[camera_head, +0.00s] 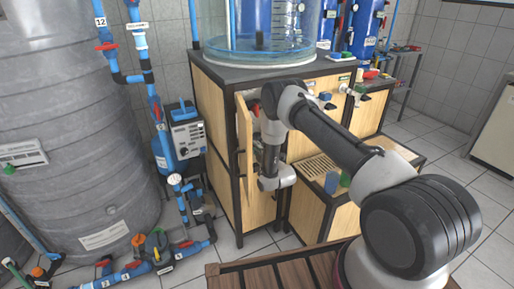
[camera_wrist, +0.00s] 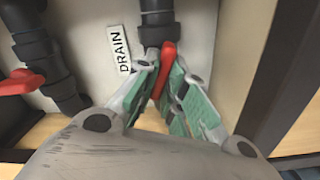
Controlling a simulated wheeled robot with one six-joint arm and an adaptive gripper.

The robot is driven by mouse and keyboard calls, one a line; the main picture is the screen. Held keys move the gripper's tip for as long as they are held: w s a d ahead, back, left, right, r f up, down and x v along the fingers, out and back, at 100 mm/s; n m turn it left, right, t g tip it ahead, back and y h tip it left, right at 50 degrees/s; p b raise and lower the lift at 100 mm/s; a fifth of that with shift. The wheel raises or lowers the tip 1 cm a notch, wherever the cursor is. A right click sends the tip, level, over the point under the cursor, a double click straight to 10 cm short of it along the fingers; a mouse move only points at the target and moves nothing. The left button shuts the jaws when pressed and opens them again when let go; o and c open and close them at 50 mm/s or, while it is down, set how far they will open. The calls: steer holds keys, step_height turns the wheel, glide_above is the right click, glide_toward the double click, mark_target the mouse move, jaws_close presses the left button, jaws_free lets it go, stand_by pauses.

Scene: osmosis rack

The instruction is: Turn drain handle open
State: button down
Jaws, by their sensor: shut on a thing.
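The drain handle (camera_wrist: 167,62) is a red lever on a dark grey vertical pipe (camera_wrist: 156,22), next to a white label reading DRAIN (camera_wrist: 120,48). In the wrist view my gripper (camera_wrist: 164,88) is shut on the handle, with its green-padded fingers on both sides. The handle stands roughly in line with the pipe, slightly tilted. The fingers hide its lower part. In the head view my arm reaches into the open wooden cabinet, and the handle and fingertips are hidden there.
A second red handle (camera_wrist: 20,82) sits on another pipe at the left. The cabinet door (camera_head: 244,150) stands open left of my arm. A dark frame post (camera_wrist: 285,75) is close on the right. A large grey tank (camera_head: 65,120) stands at the left.

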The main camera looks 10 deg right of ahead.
steer(key=shift+f+n, duration=0.2)
steer(key=shift+n, duration=2)
steer(key=c, duration=1.5)
jaws_free()
steer(key=shift+s, duration=0.1)
steer(key=v, duration=1.2)
